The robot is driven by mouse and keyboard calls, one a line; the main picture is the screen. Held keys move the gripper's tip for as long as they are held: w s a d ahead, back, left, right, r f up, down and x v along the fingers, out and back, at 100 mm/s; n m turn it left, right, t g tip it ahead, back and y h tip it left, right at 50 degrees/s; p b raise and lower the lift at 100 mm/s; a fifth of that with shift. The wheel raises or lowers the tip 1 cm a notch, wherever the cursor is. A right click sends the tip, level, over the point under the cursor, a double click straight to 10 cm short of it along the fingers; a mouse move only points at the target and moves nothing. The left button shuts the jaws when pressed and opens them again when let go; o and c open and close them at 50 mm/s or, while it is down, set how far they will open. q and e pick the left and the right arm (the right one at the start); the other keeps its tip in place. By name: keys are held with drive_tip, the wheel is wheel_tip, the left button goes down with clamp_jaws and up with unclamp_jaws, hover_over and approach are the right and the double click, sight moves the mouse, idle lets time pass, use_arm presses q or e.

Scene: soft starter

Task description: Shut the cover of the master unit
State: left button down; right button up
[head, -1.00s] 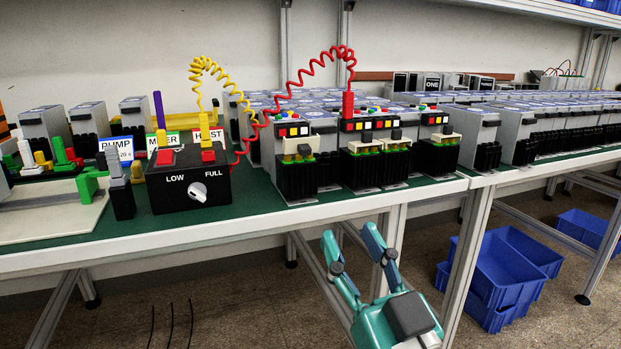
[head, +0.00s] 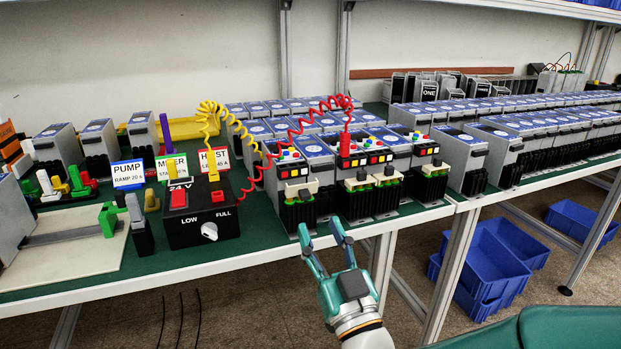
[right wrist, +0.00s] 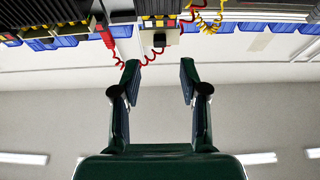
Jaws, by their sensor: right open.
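Several grey soft starter units stand at the front of the green bench, with black lower bodies, coloured buttons and small cream flaps. The left one (head: 296,205) stands a little apart from the group (head: 365,203) with the red coiled lead's plug (head: 345,144). I cannot tell which is the master unit, or which part is its cover. My right gripper (head: 320,232) is open and empty, its fingers pointing up at the bench's front edge, just below and in front of these units. In the right wrist view its open fingers (right wrist: 159,75) have nothing between them. My left gripper is not in view.
A black control box (head: 200,215) with a knob, yellow and red coiled leads, and label cards stands left of the units. A pale board (head: 75,255) lies at the far left. More units fill the right bench (head: 490,155). Blue crates (head: 490,262) stand on the floor.

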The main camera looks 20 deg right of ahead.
sight(308, 198)
drive_tip(key=p+x, duration=0.1)
drive_tip(key=x, duration=0.5)
drive_tip(key=shift+w+r, duration=0.1)
drive_tip(key=shift+w, duration=0.25)
clamp_jaws()
drive_tip(key=shift+d, duration=0.1)
